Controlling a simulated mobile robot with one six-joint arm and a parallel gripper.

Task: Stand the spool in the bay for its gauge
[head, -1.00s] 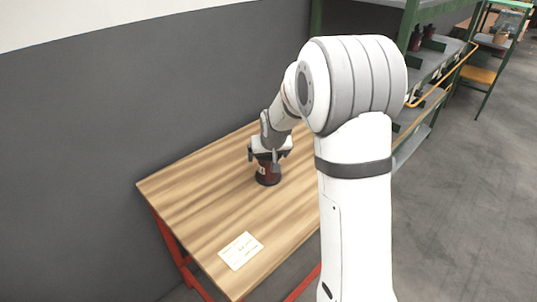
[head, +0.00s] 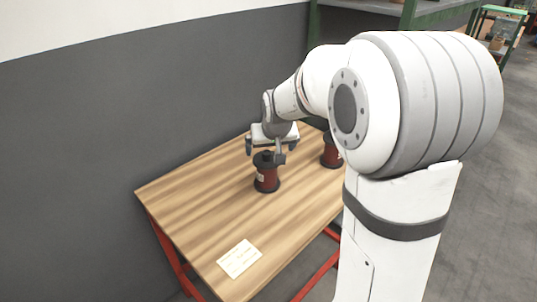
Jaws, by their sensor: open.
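A dark red spool (head: 266,178) with black flanges and a pale label stands upright on the wooden table (head: 205,215). A second, similar spool (head: 331,153) stands farther right on the table, partly hidden behind my arm. My gripper (head: 266,151) is open and empty, just above and behind the nearer spool's top as seen from the head view. Whether a finger touches the spool cannot be told. The writing on the labels is too small to read. Gauge bays cannot be made out in this view.
A pale card (head: 239,258) with writing lies near the table's front corner. A grey wall (head: 120,120) runs along the table's left side. A green-framed shelf (head: 400,14) stands behind my arm.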

